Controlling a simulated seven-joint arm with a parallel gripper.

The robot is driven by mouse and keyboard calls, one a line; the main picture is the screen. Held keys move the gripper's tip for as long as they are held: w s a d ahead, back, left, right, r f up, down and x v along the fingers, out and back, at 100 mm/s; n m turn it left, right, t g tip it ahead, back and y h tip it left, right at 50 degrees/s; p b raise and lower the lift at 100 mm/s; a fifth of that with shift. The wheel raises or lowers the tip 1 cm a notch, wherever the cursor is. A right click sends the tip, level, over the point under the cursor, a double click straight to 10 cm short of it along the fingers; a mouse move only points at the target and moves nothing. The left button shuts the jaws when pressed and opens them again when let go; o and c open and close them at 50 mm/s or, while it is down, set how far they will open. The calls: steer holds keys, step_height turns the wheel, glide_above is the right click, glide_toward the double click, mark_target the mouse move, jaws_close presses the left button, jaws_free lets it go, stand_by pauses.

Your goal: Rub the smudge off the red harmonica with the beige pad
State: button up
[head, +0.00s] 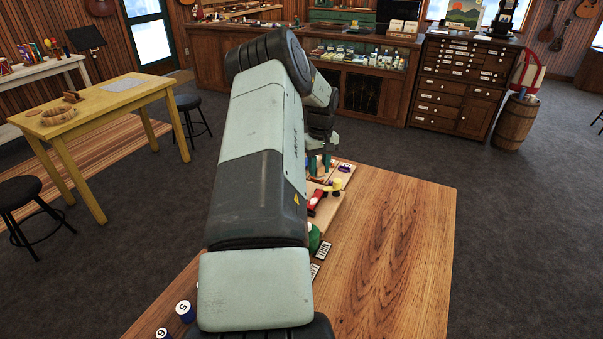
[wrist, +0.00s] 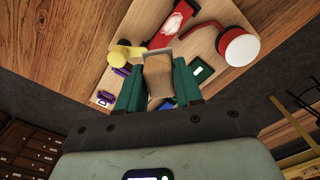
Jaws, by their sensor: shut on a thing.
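The red harmonica (wrist: 159,41) lies on a light wooden board in the upper middle of the wrist view. A pale whitish patch (wrist: 177,20) shows on its upper face; I cannot tell for sure that it is the smudge. My gripper (wrist: 158,85) has green fingers shut on the beige pad (wrist: 157,72). The pad is just beside the harmonica's near end in this view; I cannot tell whether they touch. In the head view my gripper (head: 318,165) is partly hidden by my arm, and a red piece, likely the harmonica (head: 316,198), shows beside my arm.
A yellow item (wrist: 125,54) lies left of the harmonica. A round red-and-white item (wrist: 238,46) with a red strap-like part lies right of it. A dark green item (wrist: 201,70) and purple items (wrist: 106,97) are nearby. The wooden table (head: 405,240) is clear at right.

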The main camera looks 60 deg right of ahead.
mark_target(318, 194)
steer(key=shift+f, duration=4)
steer(key=a, duration=0.2)
steer(key=shift+a, duration=2.5)
steer(key=shift+d, duration=2.95)
steer(key=shift+d+r, duration=0.2)
steer(key=shift+d, duration=0.45)
steer(key=shift+a+r, duration=0.1)
steer(key=shift+r, duration=3.8)
